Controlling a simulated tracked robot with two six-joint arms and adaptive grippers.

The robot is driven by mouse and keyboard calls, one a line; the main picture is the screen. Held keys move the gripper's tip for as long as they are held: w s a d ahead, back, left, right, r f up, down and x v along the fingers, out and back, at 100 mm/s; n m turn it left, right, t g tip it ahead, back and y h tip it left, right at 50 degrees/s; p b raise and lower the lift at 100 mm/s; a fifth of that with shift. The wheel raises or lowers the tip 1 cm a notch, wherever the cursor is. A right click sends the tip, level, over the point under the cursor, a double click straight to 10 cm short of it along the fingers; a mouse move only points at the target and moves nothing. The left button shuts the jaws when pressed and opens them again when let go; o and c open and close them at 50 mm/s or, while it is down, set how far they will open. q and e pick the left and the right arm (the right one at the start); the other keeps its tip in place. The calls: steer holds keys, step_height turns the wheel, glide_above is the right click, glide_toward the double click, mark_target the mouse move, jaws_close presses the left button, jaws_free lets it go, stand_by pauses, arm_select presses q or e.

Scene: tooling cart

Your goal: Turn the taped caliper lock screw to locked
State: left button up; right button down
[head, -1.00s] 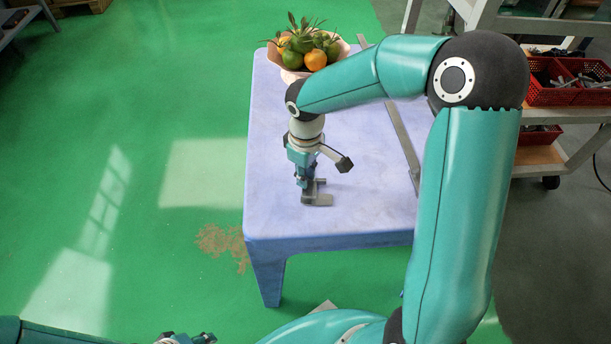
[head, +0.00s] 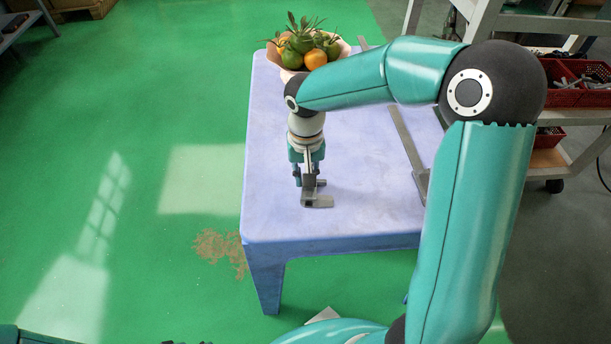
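My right gripper (head: 309,178) points down over the near part of the blue-lilac table (head: 275,215). Its fingertips are at a small grey metal piece (head: 318,201) with a flat plate and an upright part. I cannot tell whether they touch or grip it, and the gripper hides part of it. A long, thin grey metal bar (head: 404,143) lies to the right, partly behind my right arm; it may be the caliper. No tape or lock screw can be made out. My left gripper is barely in view at the bottom edge, too cut off to read.
A bowl of fruit (head: 314,58) stands at the table's far edge, behind my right arm. A cart with red bins (head: 570,95) is at the right. The table's left and near surface is clear. Green floor (head: 120,120) is open to the left.

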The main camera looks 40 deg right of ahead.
steer(key=shift+m, duration=0.6)
steer(key=c, duration=1.1)
jaws_free()
steer(key=shift+o, duration=0.2)
steer(key=shift+r, duration=0.1)
step_height(320, 180, up, 12)
